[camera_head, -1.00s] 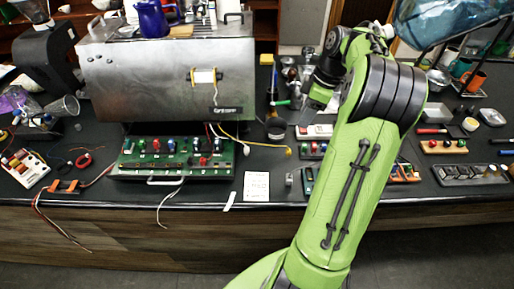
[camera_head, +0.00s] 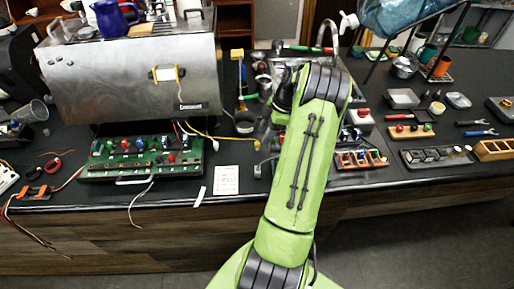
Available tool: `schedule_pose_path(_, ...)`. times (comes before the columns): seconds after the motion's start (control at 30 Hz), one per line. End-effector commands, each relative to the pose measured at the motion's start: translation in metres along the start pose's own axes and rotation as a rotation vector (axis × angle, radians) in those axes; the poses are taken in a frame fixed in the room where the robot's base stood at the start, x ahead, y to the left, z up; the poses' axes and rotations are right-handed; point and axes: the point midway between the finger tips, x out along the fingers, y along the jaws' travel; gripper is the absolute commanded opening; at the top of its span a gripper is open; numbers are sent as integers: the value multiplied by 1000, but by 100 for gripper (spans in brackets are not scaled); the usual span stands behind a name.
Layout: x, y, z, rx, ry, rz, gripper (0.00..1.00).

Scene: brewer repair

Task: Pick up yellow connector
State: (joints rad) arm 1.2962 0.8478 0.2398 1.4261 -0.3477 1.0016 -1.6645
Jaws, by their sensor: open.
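The yellow connector (camera_head: 256,144) is the small end of a yellow cable (camera_head: 215,137), which runs out from under the metal brewer housing (camera_head: 135,75) across the dark bench. My gripper (camera_head: 267,132) is just to the right of the connector, low near the bench top and partly hidden by my green arm. It is open, and no object shows between its fingers. Whether it touches the connector cannot be told in this view.
A green circuit board (camera_head: 145,158) with knobs lies below the housing, left of the cable. A white printed card (camera_head: 226,180) lies near the front edge. Trays and parts (camera_head: 437,156) crowd the right side.

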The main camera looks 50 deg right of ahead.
Motion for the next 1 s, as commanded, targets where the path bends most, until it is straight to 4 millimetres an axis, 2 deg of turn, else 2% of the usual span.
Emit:
schedule_pose_path(0.23, 44, -1, -6, -1, 2, -4, 47)
schedule_pose_path(0.5, 48, -1, -6, -1, 0, -1, 45)
schedule_pose_path(0.8, 48, -1, -6, -1, 0, -1, 0)
schedule_pose_path(1.0, 48, 0, -6, -1, 0, -1, 0)
